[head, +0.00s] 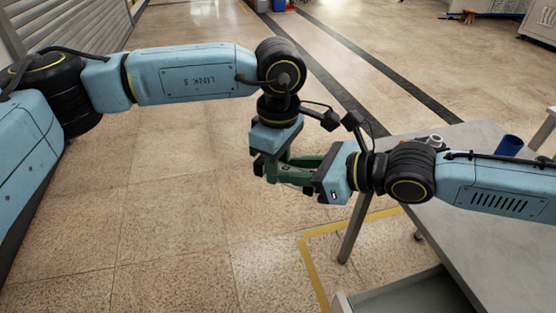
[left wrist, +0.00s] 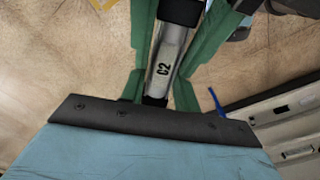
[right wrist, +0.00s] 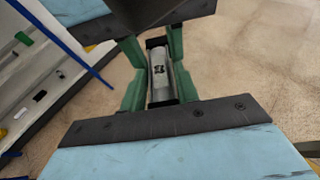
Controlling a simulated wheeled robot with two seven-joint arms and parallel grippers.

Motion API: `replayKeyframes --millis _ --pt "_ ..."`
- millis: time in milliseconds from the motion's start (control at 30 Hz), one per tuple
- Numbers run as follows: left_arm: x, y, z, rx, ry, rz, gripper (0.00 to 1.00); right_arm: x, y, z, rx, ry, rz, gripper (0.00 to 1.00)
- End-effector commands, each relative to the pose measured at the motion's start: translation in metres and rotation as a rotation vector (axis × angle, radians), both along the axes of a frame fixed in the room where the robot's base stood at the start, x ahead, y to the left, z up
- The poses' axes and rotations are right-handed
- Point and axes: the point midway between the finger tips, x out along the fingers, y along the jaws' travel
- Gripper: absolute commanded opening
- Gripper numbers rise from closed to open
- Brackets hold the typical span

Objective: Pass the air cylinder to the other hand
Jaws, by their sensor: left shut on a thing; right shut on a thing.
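The air cylinder, a silver tube marked C2 with black ends, shows in the left wrist view (left wrist: 166,62) and in the right wrist view (right wrist: 160,72). In the head view the two grippers largely hide it. My left gripper (head: 272,168) reaches down from above, its green fingers on both sides of the tube and shut on it. My right gripper (head: 290,172) comes in from the right, its green fingers also shut on the cylinder. The two grippers meet closely at the tube, held in the air left of the table.
A grey table (head: 485,240) stands at the right, under my right arm. A blue cup-like item (head: 508,146) and a small pale ring-shaped part (head: 434,140) are on it. An open drawer or tray (head: 345,303) juts out at lower right. The floor at left is clear.

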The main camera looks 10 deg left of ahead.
Motion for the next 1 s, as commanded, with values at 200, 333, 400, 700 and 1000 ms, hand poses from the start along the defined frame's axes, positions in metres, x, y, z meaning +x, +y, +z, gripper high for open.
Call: replayKeyframes --millis 200,333,400,700,1000 --pt "-0.003 -0.002 -0.002 -0.007 0.009 -0.004 0.0 0.002 0.003 0.01 0.021 -0.018 0.004 0.49" --pt "-0.002 -0.002 -0.002 -0.008 0.01 -0.002 0.0 0.002 -0.001 0.012 0.02 -0.02 0.004 0.5" --pt "-0.003 -0.002 -0.002 -0.007 0.011 -0.002 0.0 0.001 -0.007 0.014 0.017 -0.02 0.001 0.56" --pt "-0.001 -0.001 0.0 -0.008 0.004 0.004 0.0 -0.01 -0.045 0.026 0.007 -0.016 0.001 0.56" --pt "0.0 -0.001 0.001 -0.008 0.001 0.005 0.0 -0.019 -0.072 0.035 0.002 -0.011 0.003 0.56"
